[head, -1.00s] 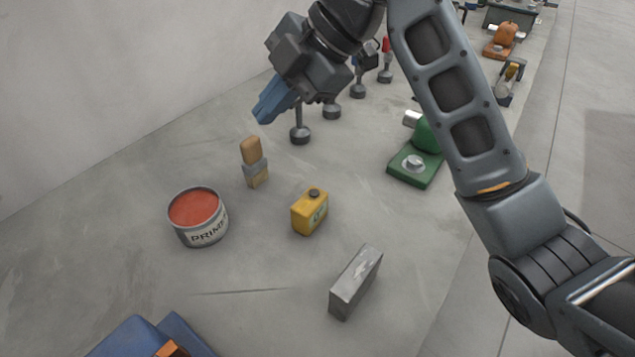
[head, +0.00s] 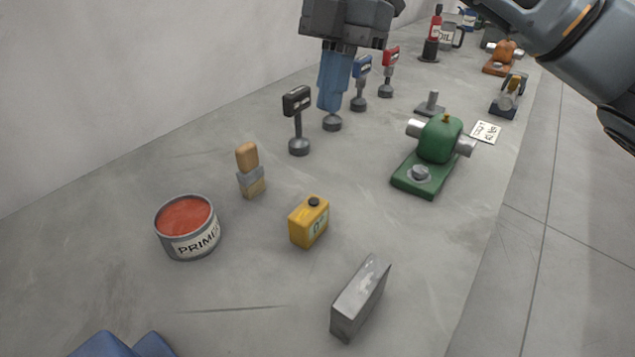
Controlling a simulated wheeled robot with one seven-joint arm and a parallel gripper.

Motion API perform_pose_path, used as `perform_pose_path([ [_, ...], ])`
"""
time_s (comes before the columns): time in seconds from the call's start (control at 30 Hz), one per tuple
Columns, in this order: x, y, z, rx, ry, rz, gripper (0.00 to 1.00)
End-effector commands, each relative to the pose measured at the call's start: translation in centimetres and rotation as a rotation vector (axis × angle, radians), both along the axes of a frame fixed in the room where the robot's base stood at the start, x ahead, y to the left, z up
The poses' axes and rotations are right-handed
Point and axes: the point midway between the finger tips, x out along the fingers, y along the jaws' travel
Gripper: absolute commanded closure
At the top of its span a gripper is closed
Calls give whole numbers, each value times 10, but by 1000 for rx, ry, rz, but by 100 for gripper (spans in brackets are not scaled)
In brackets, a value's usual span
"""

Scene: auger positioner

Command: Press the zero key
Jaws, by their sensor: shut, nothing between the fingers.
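Several small gauges on round-based posts stand in a row near the wall. One has a black head (head: 297,103), one a blue head (head: 361,68) and one a red head (head: 390,57). Another post shows only its round base (head: 332,123); its upper part is hidden behind my gripper. No zero key can be made out on any of them. My gripper (head: 329,107) has blue fingers, shut and empty, pointing down just right of the black-headed gauge. Whether they touch the hidden gauge, I cannot tell.
A green machine (head: 436,150) stands right of the gauges. Nearer are a primer can (head: 187,227), a brush (head: 249,170), a yellow canister (head: 309,222) and a grey metal block (head: 361,298). A paper note (head: 486,132) lies by the bench's right edge.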

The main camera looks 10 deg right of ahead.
Motion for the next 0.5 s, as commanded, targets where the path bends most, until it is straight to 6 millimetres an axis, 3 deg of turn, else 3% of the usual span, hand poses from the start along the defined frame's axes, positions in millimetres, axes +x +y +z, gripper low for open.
perform_pose_path([
  [0.27, 0, 1, -1, 1, 0, 0, 100],
  [0.5, -6, 6, -26, 1, 1, 1, 100],
])
